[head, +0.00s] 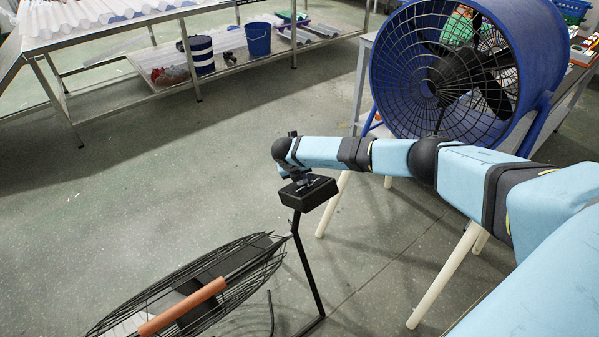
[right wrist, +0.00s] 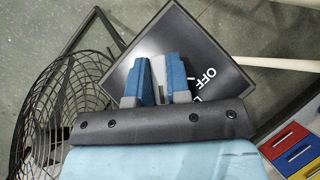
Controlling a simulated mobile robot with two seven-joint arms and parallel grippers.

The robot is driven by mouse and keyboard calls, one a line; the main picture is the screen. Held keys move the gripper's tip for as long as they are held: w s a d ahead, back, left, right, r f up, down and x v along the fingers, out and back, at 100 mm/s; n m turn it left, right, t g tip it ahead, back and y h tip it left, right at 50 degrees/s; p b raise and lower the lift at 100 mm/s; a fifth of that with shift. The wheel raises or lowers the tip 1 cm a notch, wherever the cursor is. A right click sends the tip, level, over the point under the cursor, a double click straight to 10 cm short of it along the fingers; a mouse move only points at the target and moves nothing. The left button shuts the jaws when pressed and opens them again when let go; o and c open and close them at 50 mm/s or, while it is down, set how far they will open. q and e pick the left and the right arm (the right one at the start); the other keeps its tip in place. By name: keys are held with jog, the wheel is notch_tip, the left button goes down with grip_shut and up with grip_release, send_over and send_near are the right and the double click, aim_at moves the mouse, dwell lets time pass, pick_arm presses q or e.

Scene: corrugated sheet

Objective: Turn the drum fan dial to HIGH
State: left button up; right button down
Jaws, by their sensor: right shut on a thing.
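The black control box (head: 312,194) sits on top of a bent black post, beside the wire cage in the head view. In the right wrist view its black face (right wrist: 192,42) carries white lettering, with OFF readable and an L partly showing. My right gripper (head: 291,174) is over the box, pointing down. In the right wrist view its blue fingers (right wrist: 157,82) are shut on a light grey dial (right wrist: 157,70). The fingers hide part of the dial, so its exact setting cannot be told. My left gripper is not in view.
A black wire cage (head: 240,262) with an orange-brown cylinder lies low in front. A large blue drum fan (head: 440,75) stands on a table at the back right. A metal shelf table (head: 130,85) with buckets is back left. Open floor lies between.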

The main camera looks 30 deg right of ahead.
jog(key=shift+m+g+h, duration=0.3)
jog(key=shift+m+h, duration=0.1)
jog(key=shift+m, duration=0.1)
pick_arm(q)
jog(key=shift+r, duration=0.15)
pick_arm(e)
jog(key=c, duration=1.1)
grip_release()
pick_arm(q)
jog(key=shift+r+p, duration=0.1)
jog(key=shift+p, duration=0.85)
pick_arm(e)
jog(key=v, duration=1.3)
jog(key=shift+a+r, duration=0.25)
jog(key=shift+a, duration=0.05)
